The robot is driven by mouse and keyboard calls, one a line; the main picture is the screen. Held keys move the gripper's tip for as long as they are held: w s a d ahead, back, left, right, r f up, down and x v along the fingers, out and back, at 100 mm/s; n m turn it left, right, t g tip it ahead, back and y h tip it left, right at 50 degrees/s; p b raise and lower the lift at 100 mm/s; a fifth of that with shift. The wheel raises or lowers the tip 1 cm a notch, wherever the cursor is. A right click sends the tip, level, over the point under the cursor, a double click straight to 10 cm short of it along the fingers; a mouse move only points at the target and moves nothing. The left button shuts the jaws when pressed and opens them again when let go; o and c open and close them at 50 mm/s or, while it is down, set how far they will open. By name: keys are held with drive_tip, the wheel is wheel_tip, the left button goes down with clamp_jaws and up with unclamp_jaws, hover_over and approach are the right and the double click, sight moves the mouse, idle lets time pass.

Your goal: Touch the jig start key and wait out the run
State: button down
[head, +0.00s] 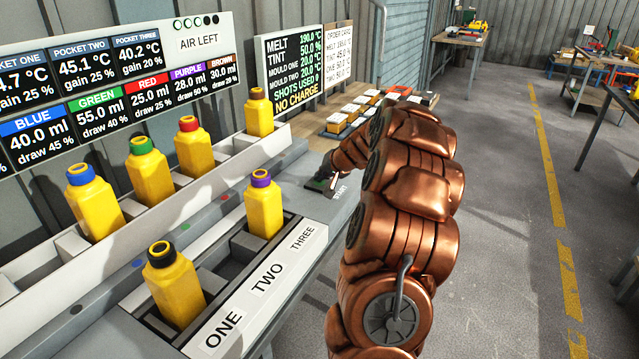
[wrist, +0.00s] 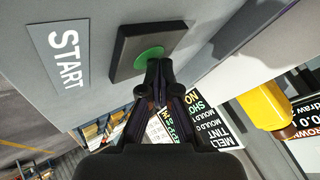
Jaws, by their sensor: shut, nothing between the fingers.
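The jig start key shows in the wrist view as a green round button (wrist: 149,59) on a dark square plate, beside a START label (wrist: 66,58). In the head view the key (head: 317,185) is partly hidden behind my gripper (head: 329,181). My gripper is shut and empty, its fingertips (wrist: 160,70) overlapping the button's lower edge in the wrist view; I cannot tell whether they touch it. On the jig (head: 255,300), a black-capped yellow can (head: 175,288) stands in pocket one and a purple-capped can (head: 264,206) in pocket three. Pocket two looks empty.
A rack behind holds blue-capped (head: 93,205), green-capped (head: 151,173), red-capped (head: 195,148) and brown-capped (head: 259,114) cans. A pocket display (head: 110,85) stands above. The melt board (head: 295,68) reads shots used 0, NO CHARGE. Open floor (head: 500,230) lies to the right.

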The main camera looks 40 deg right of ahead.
idle(0.3)
drive_tip(key=shift+r+p, duration=0.35)
drive_tip(key=shift+r, duration=0.4)
drive_tip(key=shift+r, duration=0.1)
drive_tip(key=shift+r+p, duration=1.3)
drive_tip(key=shift+r, duration=1.15)
